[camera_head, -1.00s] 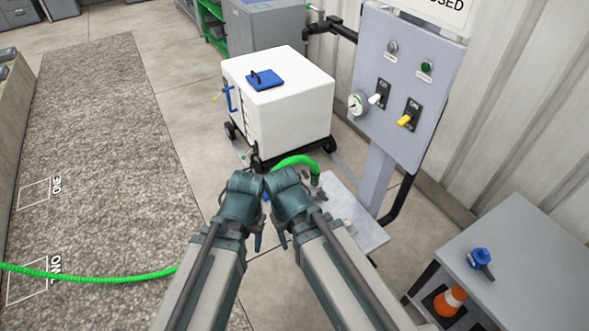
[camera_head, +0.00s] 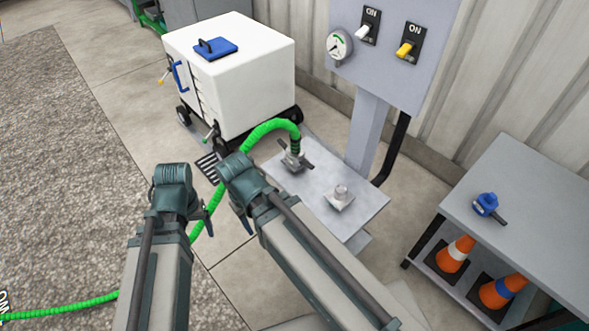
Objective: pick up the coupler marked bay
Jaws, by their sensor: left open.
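No marking reading bay is legible on any coupler. A green hose (camera_head: 262,128) ends in a grey metal coupler (camera_head: 294,157) with a dark lever, on a low metal plate (camera_head: 314,180). A blue coupler (camera_head: 485,204) with a dark handle lies on the grey side table at right. My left gripper (camera_head: 206,216) is open, seen from above and mostly hidden by its wrist, left of the plate. My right gripper (camera_head: 243,219) points down nearer the plate; its fingers are too hidden to tell their state. Both are apart from the couplers.
A bare metal fitting (camera_head: 341,196) sits on the plate. A white wheeled tote (camera_head: 245,90) stands behind, a switch panel (camera_head: 385,60) beyond the plate. Orange cones (camera_head: 456,251) stand under the side table (camera_head: 535,190). The hose runs across the floor at left.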

